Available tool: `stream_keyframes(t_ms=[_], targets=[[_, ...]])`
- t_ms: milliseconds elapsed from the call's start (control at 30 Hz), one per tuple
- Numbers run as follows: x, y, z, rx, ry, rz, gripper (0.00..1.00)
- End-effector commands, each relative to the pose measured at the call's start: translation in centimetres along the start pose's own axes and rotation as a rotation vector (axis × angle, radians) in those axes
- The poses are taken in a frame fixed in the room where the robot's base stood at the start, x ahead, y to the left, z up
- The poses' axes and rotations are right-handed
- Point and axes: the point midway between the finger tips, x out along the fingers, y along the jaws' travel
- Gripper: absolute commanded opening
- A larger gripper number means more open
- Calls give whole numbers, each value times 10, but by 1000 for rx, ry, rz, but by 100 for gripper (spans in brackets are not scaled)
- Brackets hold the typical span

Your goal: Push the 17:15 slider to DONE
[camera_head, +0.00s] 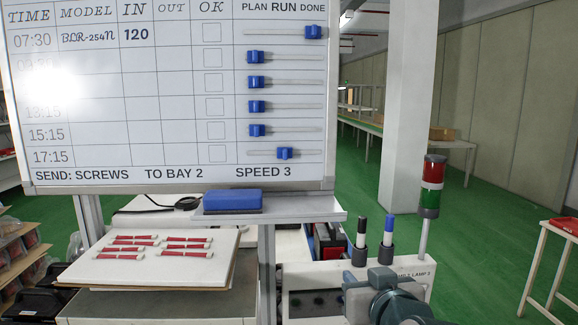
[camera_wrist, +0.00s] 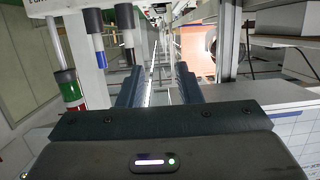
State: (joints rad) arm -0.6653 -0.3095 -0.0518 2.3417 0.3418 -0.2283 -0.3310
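The whiteboard (camera_head: 120,120) stands upright in the head view, with time rows and a column of sliders under PLAN, RUN and DONE. The blue 17:15 slider knob (camera_head: 285,153) is in the bottom row, near the middle of its track, under RUN. The 07:30 knob (camera_head: 313,32) is at the DONE end. The other blue knobs sit near the PLAN end. My gripper (camera_wrist: 158,78) shows in the wrist view with two dark fingers apart and nothing between them.
A blue eraser (camera_head: 233,201) lies on the ledge below the board. Two markers (camera_head: 388,232) and a red-white-green signal lamp (camera_head: 431,187) stand right of it. A white panel (camera_head: 150,265) holds several red-and-white pieces. The wrist view appears upside down.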

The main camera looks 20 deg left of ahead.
Motion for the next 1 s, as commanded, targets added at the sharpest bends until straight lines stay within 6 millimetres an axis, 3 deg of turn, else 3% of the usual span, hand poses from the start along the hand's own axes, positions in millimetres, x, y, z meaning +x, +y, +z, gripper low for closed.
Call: stream_keyframes(t_ms=[33,200,400,667,1000], targets=[[5,-22,-21,-12,81,-23,32],[4,-73,-78,-25,344,-29,32],[-13,-111,-118,-13,551,6,32],[-21,-125,-136,-2,639,39,32],[23,-123,-172,-5,639,40,32]])
